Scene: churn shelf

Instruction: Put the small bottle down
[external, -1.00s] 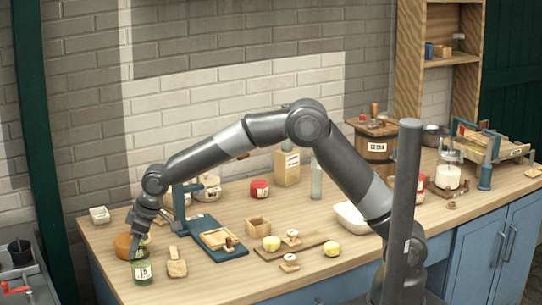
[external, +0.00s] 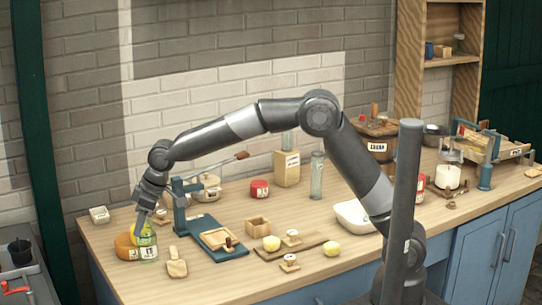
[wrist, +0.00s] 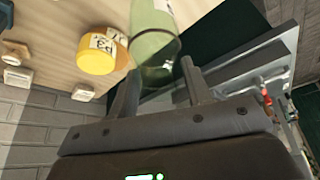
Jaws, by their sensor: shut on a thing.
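The small green bottle (external: 149,252) has a white label and looks upright at the left end of the workbench. My gripper (external: 146,226) comes down on it from above and is shut on its upper part. In the wrist view the bottle (wrist: 153,42) shows between and beyond my two fingers. I cannot tell whether its base touches the bench top.
An orange-yellow labelled jar (external: 125,246) stands close to the left of the bottle; it also shows in the wrist view (wrist: 96,54). A wooden scoop (external: 176,264) and a blue press stand (external: 180,208) are to the right. The bench's left edge is near.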

